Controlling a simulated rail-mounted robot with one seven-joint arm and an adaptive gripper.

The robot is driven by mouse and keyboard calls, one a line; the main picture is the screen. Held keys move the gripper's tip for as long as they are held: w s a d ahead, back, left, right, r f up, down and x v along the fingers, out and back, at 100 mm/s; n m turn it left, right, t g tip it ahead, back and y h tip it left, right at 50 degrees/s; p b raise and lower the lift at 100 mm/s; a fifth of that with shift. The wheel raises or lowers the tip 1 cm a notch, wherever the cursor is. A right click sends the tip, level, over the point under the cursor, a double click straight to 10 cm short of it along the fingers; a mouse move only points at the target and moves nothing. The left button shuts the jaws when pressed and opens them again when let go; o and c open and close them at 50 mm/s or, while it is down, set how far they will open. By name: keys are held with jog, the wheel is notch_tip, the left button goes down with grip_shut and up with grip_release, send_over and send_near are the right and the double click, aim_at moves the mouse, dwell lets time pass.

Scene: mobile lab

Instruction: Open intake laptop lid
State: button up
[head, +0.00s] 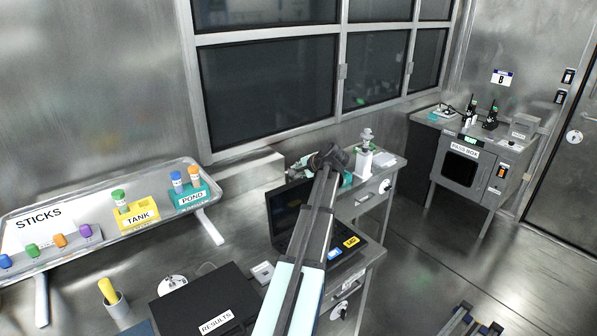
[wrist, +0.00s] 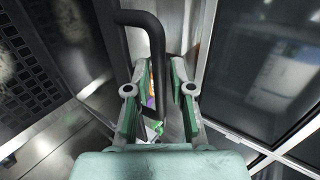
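The intake laptop stands on the bench in the head view, with its dark screen (head: 284,212) raised and its base (head: 352,243) partly hidden by my arm. Its keyboard (wrist: 32,65) shows at the left of the wrist view. My gripper (head: 328,157) is beyond the laptop's upper edge in the head view; its fingers are too small to read there. In the wrist view my gripper (wrist: 156,110) has its two green-padded fingers apart. A black bent bar (wrist: 155,45), which looks like a handle on the lid, reaches between them, nearer the left finger. I cannot tell whether they touch.
A black RESULTS box (head: 205,300) sits left of my arm. A rack tray (head: 110,190) with STICKS, TANK and POND holders is at left. A white bottle (head: 364,160) stands behind the laptop. Windows (head: 268,85) line the wall close behind the bench.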

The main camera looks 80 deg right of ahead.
jog(key=shift+s+a, duration=0.1)
jog(key=v, duration=1.2)
